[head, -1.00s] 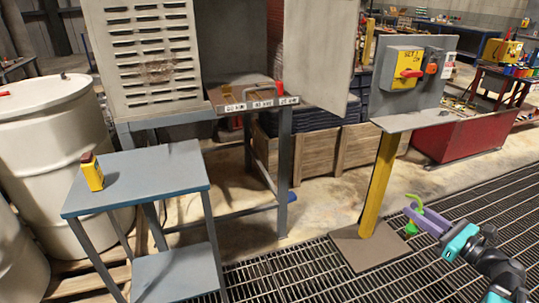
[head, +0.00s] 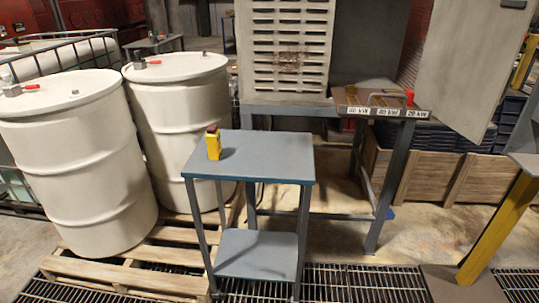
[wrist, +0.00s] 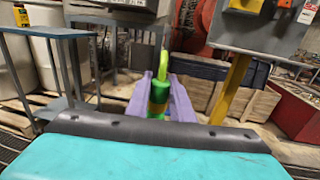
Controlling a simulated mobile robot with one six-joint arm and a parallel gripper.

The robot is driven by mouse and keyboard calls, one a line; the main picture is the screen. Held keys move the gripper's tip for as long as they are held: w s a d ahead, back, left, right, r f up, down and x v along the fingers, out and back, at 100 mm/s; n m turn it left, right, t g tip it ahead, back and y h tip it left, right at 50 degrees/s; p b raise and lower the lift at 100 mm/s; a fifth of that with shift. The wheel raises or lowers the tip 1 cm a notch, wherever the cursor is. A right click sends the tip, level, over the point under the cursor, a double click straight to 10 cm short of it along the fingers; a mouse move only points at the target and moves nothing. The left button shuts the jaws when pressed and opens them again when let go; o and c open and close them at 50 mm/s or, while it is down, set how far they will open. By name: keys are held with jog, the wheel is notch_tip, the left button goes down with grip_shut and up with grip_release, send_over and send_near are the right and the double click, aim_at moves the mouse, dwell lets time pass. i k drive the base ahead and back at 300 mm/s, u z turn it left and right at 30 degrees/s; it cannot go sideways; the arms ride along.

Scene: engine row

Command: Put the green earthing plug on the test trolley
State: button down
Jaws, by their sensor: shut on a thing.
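The test trolley (head: 262,150) is a small grey-blue two-shelf table in the middle of the head view. Its edge also shows at the left of the wrist view (wrist: 42,31). The green earthing plug (wrist: 159,92), with a light green loop on top, shows in the wrist view. My gripper (wrist: 160,100) is shut on it with purple fingers, one on each side. The plug's lower part is hidden. The gripper and the plug are outside the head view. A yellow device (head: 214,146) with a dark top stands on the left of the trolley's top shelf.
Two white drums (head: 75,150) stand on a wooden pallet (head: 135,270) left of the trolley. A grey bench with a slotted cabinet (head: 290,50) is behind it. A yellow post (head: 497,225) stands at right. The trolley top's middle and right are clear.

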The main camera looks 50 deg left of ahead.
aim_at(278, 159)
jog(key=z, duration=0.05)
jog(key=k, duration=1.25)
jog(key=u, duration=2.55)
jog(key=i, duration=0.6)
jog(key=z, duration=0.25)
